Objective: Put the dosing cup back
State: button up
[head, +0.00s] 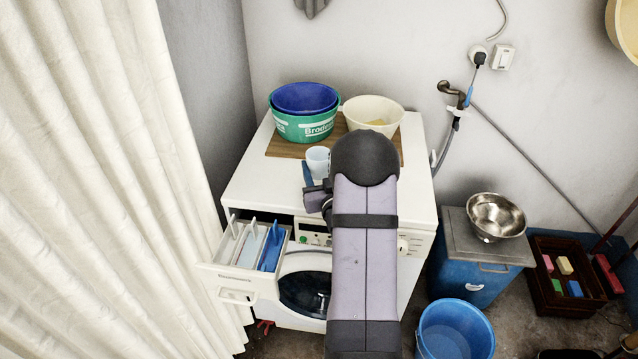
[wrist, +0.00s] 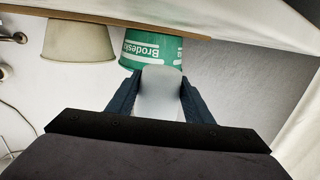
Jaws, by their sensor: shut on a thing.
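The dosing cup (head: 317,160) is pale bluish-white and looks upright over the front left of the washing machine's (head: 262,193) white top, by the wooden board. My gripper (head: 308,178) is shut on the cup, largely hidden behind my arm in the head view. In the wrist view, the dark fingers of my gripper (wrist: 159,80) press on both sides of the cup (wrist: 158,100). I cannot tell whether the cup touches the top. The detergent drawer (head: 240,272) is pulled out, with a blue compartment piece on its right.
A wooden board (head: 287,148) at the back carries a green basin (head: 300,127) with a blue basin (head: 304,97) inside, and a cream bowl (head: 374,108). A curtain (head: 110,180) hangs close on the left. A blue bucket (head: 455,330) stands right of the machine.

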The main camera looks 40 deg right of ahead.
jog(key=shift+f, duration=2.75)
jog(key=shift+f, duration=0.2)
jog(key=o, duration=1.1)
jog(key=shift+s+r, duration=0.1)
jog(key=shift+r, duration=0.15)
jog(key=b+v, duration=0.2)
jog(key=v, duration=1)
